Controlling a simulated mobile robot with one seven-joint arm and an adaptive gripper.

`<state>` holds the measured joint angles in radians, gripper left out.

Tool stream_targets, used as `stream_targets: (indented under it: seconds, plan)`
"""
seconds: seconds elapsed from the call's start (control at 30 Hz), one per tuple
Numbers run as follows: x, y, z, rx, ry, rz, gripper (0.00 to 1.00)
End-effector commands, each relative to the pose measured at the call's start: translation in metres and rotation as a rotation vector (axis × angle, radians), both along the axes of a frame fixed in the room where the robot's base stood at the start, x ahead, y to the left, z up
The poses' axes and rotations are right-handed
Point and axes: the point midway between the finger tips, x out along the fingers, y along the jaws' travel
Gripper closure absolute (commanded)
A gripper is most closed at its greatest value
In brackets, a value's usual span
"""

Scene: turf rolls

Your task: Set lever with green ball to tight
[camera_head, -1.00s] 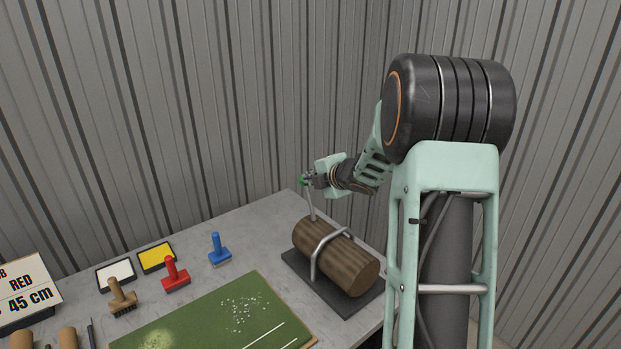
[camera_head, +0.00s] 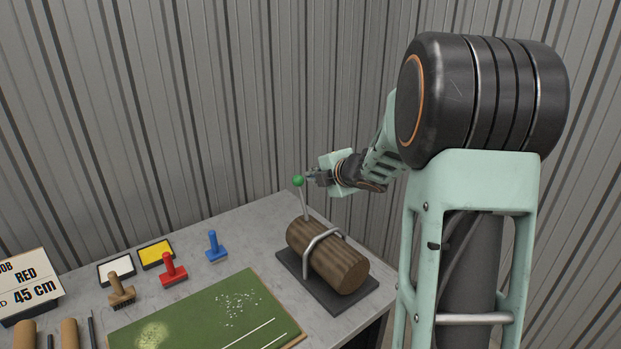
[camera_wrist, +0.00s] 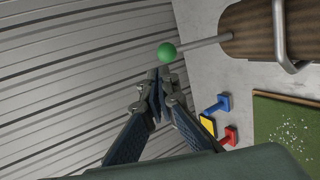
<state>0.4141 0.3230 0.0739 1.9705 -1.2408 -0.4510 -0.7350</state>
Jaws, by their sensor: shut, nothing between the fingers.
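The lever's green ball (camera_head: 298,181) tops a thin metal rod (camera_head: 305,205) that rises nearly upright behind the brown ribbed roller (camera_head: 328,256). The roller lies on a dark base plate (camera_head: 342,300) under a bent metal bar (camera_head: 322,243). My gripper (camera_head: 308,175) is shut and empty, just right of the ball in the head view. In the wrist view the green ball (camera_wrist: 167,52) sits just beyond the fingertips of my gripper (camera_wrist: 158,72). Whether they touch it I cannot tell. No tight mark is legible.
Blue (camera_head: 215,247) and red (camera_head: 171,270) stamps, a brown brush (camera_head: 120,290), white (camera_head: 116,272) and yellow (camera_head: 156,254) pads and a green mat (camera_head: 190,318) occupy the grey table. A sign (camera_head: 30,287) stands at left. Corrugated walls (camera_head: 200,100) enclose the back.

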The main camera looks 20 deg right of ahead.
Motion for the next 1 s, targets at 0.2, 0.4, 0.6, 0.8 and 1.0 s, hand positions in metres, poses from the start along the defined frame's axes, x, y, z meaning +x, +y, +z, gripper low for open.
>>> stream_targets:
  seconds: [0.2,0.4,0.6,0.8,1.0]
  plan:
    - [-0.032,-0.005,0.022,-0.001,-0.001,0.0,1.0]
    - [-0.046,-0.008,0.03,-0.001,0.001,-0.001,1.0]
    - [-0.049,-0.008,0.032,0.001,0.001,-0.001,1.0]
    - [-0.049,-0.008,0.031,0.001,0.001,-0.001,1.0]
    - [-0.047,-0.007,0.034,0.009,-0.003,-0.006,1.0]
